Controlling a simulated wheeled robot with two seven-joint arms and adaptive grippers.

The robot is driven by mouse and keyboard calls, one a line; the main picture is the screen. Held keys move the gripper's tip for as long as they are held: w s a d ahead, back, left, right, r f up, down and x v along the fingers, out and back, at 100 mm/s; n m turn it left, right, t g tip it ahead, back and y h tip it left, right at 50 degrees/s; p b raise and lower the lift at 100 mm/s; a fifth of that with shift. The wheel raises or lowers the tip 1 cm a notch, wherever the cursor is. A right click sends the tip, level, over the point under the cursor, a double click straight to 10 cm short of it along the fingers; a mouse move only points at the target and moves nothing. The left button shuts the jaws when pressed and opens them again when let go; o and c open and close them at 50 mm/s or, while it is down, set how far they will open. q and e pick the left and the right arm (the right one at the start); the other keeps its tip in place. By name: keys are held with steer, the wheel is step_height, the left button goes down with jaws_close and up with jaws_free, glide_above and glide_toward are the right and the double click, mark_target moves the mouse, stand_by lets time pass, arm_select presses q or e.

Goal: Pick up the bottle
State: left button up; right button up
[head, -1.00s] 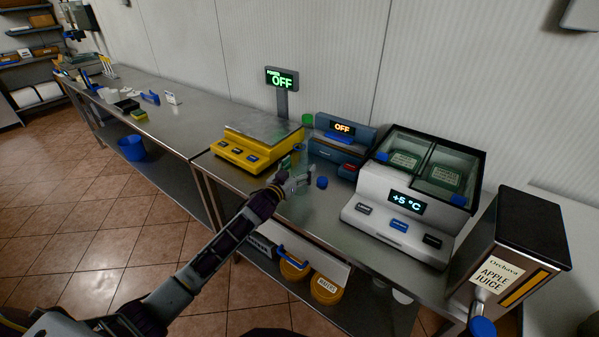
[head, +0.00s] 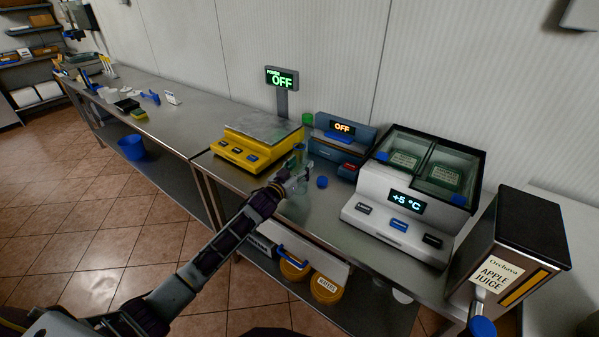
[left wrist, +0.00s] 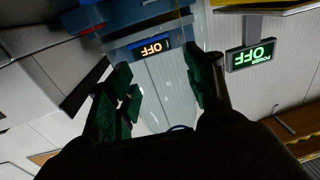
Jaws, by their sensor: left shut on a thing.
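The bottle (left wrist: 168,95) looks clear and see-through in the left wrist view, and it is between the dark green finger pads of my left gripper (left wrist: 158,92). The pads are shut on it. In the head view my left gripper (head: 297,179) is over the steel counter, in front of the yellow scale and the blue-grey device. The bottle is hard to make out there. A green round top (head: 307,119) shows above the gripper; I cannot tell whether it is the bottle's cap. My right gripper is not in view.
A yellow scale (head: 240,154) stands left of the gripper and a blue-grey device (head: 346,132) behind it. A small blue cap (head: 322,182) lies close to its right. A white cooling unit (head: 388,231) and a juice dispenser (head: 527,215) stand farther right.

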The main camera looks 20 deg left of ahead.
mark_target(297, 146)
arm_select(q)
steer(key=shift+r, duration=0.15)
steer(key=shift+r, duration=4.9)
steer(key=shift+s+f, duration=0.1)
